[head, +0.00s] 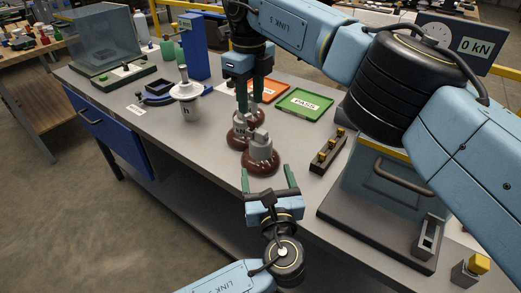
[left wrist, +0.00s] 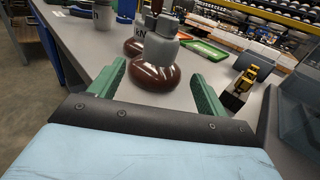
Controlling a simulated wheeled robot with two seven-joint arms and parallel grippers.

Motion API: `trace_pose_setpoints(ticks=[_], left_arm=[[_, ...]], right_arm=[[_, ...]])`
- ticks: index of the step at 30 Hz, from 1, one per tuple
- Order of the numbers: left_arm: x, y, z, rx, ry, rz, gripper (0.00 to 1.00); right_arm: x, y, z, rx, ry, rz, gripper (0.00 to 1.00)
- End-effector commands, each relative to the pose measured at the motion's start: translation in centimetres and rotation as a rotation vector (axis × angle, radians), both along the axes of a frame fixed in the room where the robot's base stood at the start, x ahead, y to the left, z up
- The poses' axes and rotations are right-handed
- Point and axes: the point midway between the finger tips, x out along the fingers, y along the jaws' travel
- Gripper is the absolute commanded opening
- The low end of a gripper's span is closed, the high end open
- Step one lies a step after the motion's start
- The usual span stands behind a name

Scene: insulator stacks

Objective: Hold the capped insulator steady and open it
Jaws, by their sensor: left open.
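Brown insulators with grey metal caps stand together on the bench. The nearest insulator (head: 261,163) also shows in the left wrist view (left wrist: 152,77), with its grey cap (left wrist: 161,48) upright on its brown disc. Another capped insulator (head: 237,137) stands just behind it, partly hidden. My left gripper (head: 268,178) is open and empty, in front of the nearest insulator, its green fingers spread toward it. My right gripper (head: 250,103) points down from above at the rear insulators. Its fingertips overlap them in the picture, so I cannot tell whether they grip anything.
A green PASS tray (head: 304,113) and an orange tray (head: 266,97) lie behind. A black rack with brass pieces (head: 317,164) stands to the right. The bench's front edge is close.

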Motion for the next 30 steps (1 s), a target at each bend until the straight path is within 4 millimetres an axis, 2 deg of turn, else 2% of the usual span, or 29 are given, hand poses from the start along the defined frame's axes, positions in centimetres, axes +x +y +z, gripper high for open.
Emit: trace_pose_setpoints(ticks=[3,9,15,27,28,30], left_arm=[[2.5,0.4,0.1,0.002,-0.002,0.002,0.76],[6.2,1.0,0.1,0.001,-0.002,0.002,0.76],[8.5,1.3,0.0,0.0,0.0,0.001,0.76],[9.3,1.4,0.0,-0.001,0.002,0.001,0.76],[9.3,1.4,0.0,-0.001,0.002,0.001,0.75],[9.3,1.4,0.0,-0.001,0.002,0.001,0.66]], right_arm=[[0.0,0.0,0.0,0.001,0.001,0.0,0.38],[0.0,0.0,-0.1,0.001,0.001,0.0,0.38],[0.0,0.0,-0.1,0.001,0.001,0.0,0.38],[0.0,0.0,-0.1,0.001,0.001,0.0,0.38],[0.0,0.0,-0.1,0.001,0.001,0.0,0.38],[0.0,0.0,-0.1,0.001,0.001,0.0,0.38]])
